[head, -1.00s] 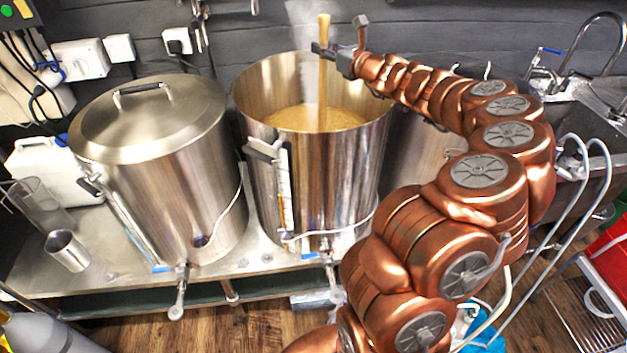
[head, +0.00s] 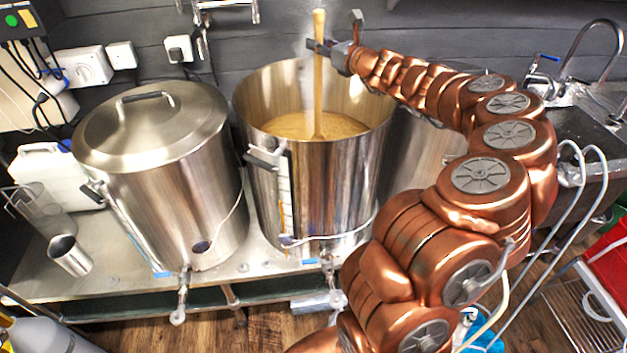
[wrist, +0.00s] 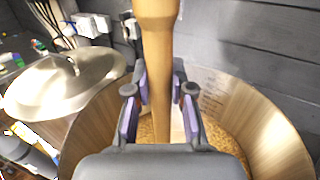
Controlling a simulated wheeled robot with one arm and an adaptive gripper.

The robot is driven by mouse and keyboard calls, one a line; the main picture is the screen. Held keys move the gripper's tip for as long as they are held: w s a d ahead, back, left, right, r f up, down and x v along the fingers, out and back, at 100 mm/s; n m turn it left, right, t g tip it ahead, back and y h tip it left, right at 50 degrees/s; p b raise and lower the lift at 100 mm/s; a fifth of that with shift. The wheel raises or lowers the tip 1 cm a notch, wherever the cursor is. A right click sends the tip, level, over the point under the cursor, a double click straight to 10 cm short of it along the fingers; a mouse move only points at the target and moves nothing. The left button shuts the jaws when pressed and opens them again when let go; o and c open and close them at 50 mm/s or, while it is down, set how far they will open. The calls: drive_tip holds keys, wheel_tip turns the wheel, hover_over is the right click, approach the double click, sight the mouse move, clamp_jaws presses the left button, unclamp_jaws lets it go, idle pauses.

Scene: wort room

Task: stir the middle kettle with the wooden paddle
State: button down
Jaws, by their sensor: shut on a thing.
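The middle kettle (head: 330,165) is a tall open steel pot holding golden-brown wort (head: 290,125), with faint steam above it. The wooden paddle (head: 318,85) stands nearly upright in it, its lower end hidden in the liquid. My gripper (head: 322,46) is shut on the paddle's upper shaft, above the kettle rim. In the wrist view the paddle (wrist: 155,60) passes between the two fingers of my gripper (wrist: 158,108), with the kettle wall (wrist: 255,120) curving around below.
A lidded steel kettle (head: 160,170) stands to the left. Another kettle (head: 420,155) is partly hidden behind my arm on the right. A sink tap (head: 600,40) is at the far right.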

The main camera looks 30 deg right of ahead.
wheel_tip(320, 180, up, 32)
drive_tip(key=shift+r, duration=0.2)
idle(1.5)
idle(0.6)
